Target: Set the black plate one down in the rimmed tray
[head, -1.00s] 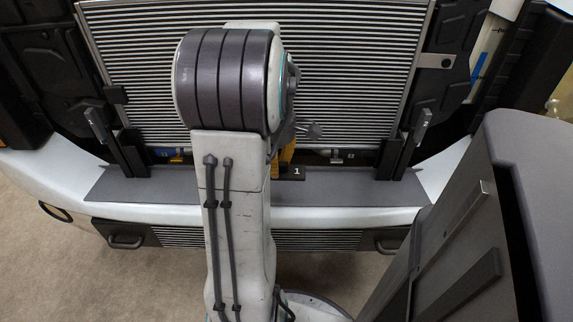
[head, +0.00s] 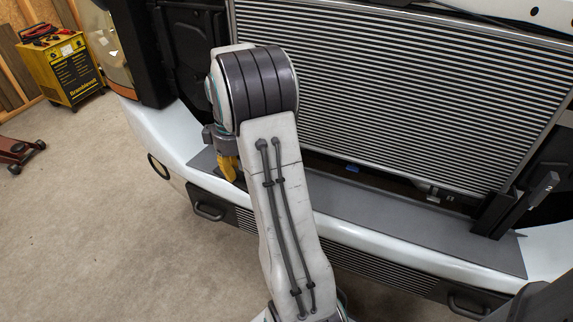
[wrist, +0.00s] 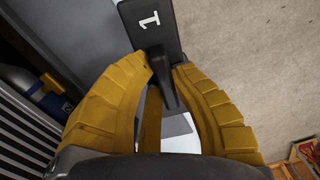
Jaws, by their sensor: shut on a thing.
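The black plate (wrist: 150,22), marked with a white 1, is held by its thin black stem between the yellow fingers of my gripper (wrist: 163,66) in the wrist view. The fingers are shut on the stem, and the plate extends beyond the fingertips. In the head view my gripper (head: 227,168) shows partly at the left of my arm, near the left end of the grey ledge; I cannot make out the plate there. I cannot make out a rimmed tray with certainty in either view.
The truck's ribbed radiator (head: 400,90) stands behind the grey ledge (head: 400,222). A black bracket marked 2 (head: 515,205) stands at the right. A yellow charger (head: 68,70) is far left. Open concrete floor (head: 90,210) lies left. A wooden-edged item (wrist: 306,153) shows at the wrist view's lower right.

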